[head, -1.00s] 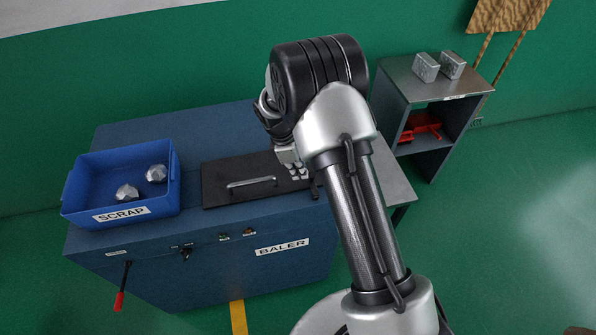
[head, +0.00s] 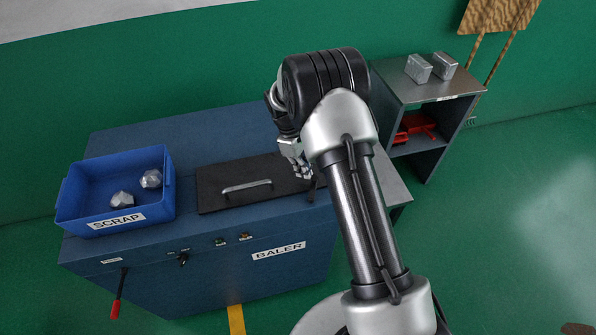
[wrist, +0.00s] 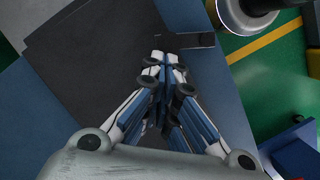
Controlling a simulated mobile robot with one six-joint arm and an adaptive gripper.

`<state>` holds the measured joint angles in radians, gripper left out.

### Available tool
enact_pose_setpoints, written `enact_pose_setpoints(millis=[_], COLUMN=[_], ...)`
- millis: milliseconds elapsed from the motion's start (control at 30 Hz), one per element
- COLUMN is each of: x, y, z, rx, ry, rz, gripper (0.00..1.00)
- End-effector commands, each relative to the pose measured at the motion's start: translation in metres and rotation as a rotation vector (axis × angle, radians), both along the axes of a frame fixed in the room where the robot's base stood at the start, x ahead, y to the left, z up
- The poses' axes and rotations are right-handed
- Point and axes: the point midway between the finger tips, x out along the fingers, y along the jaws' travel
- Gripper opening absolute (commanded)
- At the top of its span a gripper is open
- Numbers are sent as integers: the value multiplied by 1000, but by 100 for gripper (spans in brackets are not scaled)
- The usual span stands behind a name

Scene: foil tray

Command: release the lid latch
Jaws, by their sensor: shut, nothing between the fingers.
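The black lid (head: 215,200) with its silver bar handle (head: 247,188) lies flat and closed on top of the blue baler. A small dark latch (head: 312,192) sits at the lid's right edge, partly hidden by my arm. In the wrist view, a dark latch piece (wrist: 192,41) crosses the edge of the dark lid (wrist: 95,60). My gripper (head: 304,175) is shut and empty, over the lid's right end close to the latch. In the wrist view, its fingertips (wrist: 166,58) meet just beside the latch; I cannot tell whether they touch it.
A blue SCRAP bin (head: 115,221) with metal lumps stands on the baler's left. A red-handled lever (head: 116,308) hangs on its front, beside knobs and buttons. A grey shelf (head: 395,85) with two metal blocks on top stands at the right. Green floor is free at far right.

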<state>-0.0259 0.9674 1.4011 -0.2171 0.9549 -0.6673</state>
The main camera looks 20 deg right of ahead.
Motion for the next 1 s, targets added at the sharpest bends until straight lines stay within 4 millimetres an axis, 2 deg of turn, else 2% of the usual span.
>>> enact_pose_setpoints(millis=[600,1000], x=[-9,-23], y=[-42,-60], z=[0,0], rx=[0,-1], ry=[3,2], rz=[-590,-915], gripper=[0,0])
